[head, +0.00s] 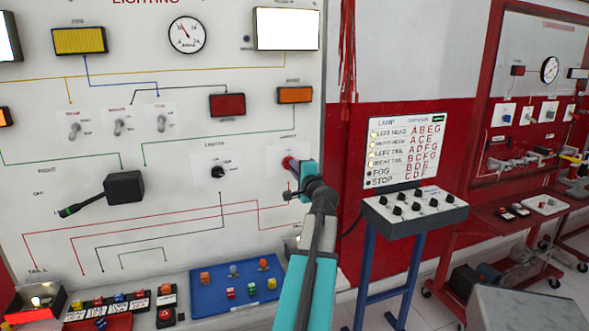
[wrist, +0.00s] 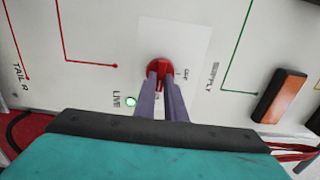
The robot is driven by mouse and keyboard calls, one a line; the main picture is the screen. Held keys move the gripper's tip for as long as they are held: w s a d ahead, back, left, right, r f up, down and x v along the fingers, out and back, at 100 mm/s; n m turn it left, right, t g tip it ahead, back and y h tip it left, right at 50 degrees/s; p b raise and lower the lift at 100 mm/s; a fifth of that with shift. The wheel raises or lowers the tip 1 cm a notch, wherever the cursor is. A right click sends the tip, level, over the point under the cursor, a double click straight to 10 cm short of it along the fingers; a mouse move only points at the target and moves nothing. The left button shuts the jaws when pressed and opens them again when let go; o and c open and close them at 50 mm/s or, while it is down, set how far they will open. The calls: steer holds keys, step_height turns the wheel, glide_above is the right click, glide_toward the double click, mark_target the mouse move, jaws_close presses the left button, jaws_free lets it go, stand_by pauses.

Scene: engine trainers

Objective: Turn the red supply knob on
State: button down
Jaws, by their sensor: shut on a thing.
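The red supply knob (wrist: 160,70) sits on a white plate on the lighting board. In the wrist view my gripper (wrist: 164,82) has its two grey fingers shut around the knob. A green light (wrist: 131,101) is lit beside the word LIVE, just left of the fingers. In the head view the knob (head: 288,163) shows as a small red part at the tip of my gripper (head: 294,172), which covers most of it. The knob's pointer direction is hidden by the fingers.
A black lantern knob (head: 218,171) is to the left on the same board. A blue tray (head: 215,300) with small parts lies below the board. A grey switch box (head: 415,212) on blue legs stands at the right, with a lamp chart (head: 405,150) behind it.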

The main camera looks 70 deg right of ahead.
steer(key=c, duration=1.8)
jaws_free()
steer(key=shift+s+a, duration=0.1)
steer(key=b+v, duration=0.6)
steer(key=v, duration=0.7)
steer(key=shift+s+a, duration=0.15)
steer(key=shift+s, duration=0.05)
steer(key=shift+r, duration=0.1)
